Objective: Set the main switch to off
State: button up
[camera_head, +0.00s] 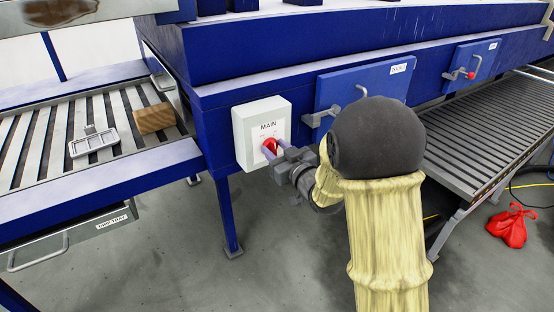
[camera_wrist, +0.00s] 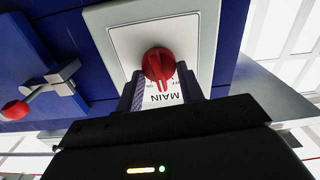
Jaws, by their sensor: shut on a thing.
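The main switch is a red rotary knob (camera_head: 270,145) on a pale box (camera_head: 243,143) labelled MAIN, fixed to the blue frame. In the wrist view the red knob (camera_wrist: 158,64) shows upright above an upside-down MAIN label (camera_wrist: 162,98). Its ridge points down in that view, towards the label. The small position marks beside it are hard to read. My gripper (camera_head: 275,148) reaches the box from the right, with its fingers on either side of the knob. In the wrist view my gripper (camera_wrist: 163,84) is shut on the knob, and its body hides the lower part.
A blue door (camera_head: 352,86) with a handle is right of the box; another small door (camera_head: 474,66) has a red-tipped latch. A slatted bed (camera_head: 50,135) with a wooden block (camera_head: 154,118) and metal piece (camera_head: 93,143) is left. A red bag (camera_head: 511,225) lies on the floor.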

jog(key=n+b, duration=0.3)
jog(key=shift+f, duration=0.25)
jog(key=shift+r+n+b, duration=0.15)
jog(key=shift+n+b, duration=0.9)
jog(key=shift+n, duration=0.05)
jog(key=shift+s+a+r, duration=0.1)
jog(key=o, duration=1)
